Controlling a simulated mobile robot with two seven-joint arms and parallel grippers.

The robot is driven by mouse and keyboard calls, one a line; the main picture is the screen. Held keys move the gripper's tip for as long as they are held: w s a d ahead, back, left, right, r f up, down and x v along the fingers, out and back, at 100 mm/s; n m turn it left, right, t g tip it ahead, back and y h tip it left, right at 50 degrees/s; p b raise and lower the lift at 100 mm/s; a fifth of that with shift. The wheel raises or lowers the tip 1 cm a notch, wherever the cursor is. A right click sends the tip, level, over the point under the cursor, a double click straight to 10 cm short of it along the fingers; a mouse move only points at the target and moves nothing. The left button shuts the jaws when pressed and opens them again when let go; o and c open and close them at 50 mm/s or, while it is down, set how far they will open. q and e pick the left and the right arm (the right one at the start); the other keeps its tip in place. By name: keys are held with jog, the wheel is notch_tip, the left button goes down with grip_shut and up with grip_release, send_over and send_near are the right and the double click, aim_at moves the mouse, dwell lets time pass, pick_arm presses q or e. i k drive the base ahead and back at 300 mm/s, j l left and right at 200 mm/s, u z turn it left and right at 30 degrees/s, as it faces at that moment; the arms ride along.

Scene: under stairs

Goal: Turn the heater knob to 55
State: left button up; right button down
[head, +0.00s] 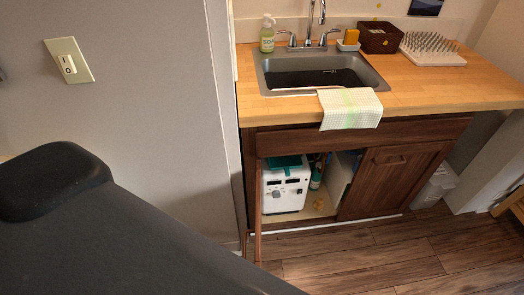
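A white box-shaped unit (285,187), which looks like the heater, stands inside the open left side of the cabinet under the sink. Its front has dark displays or markings near the top and small details below. The knob and its setting are too small to make out. A teal item (287,163) lies on or just behind its top. Neither of my grippers is in view. A large dark part, likely mine, fills the lower left of the head view.
An open cabinet door (258,210) stands edge-on at the unit's left. The right cabinet door (393,180) is shut. A teal bottle (316,177) stands right of the unit. A towel (350,108) hangs over the counter edge (430,99). The wooden floor (400,255) in front is clear.

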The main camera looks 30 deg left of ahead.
aim_at(276, 194)
jog(key=k+j, duration=0.2)
jog(key=j, duration=0.15)
jog(key=k+j+u, duration=0.1)
jog(key=j, duration=0.2)
jog(key=k+j, duration=0.2)
jog(key=j, duration=0.15)
jog(key=i+l+u, duration=0.2)
jog(key=l, duration=0.15)
jog(key=l+u, duration=0.2)
jog(key=l, duration=0.15)
jog(key=i+l+u, duration=0.2)
jog(key=l, duration=0.2)
jog(key=k, duration=0.05)
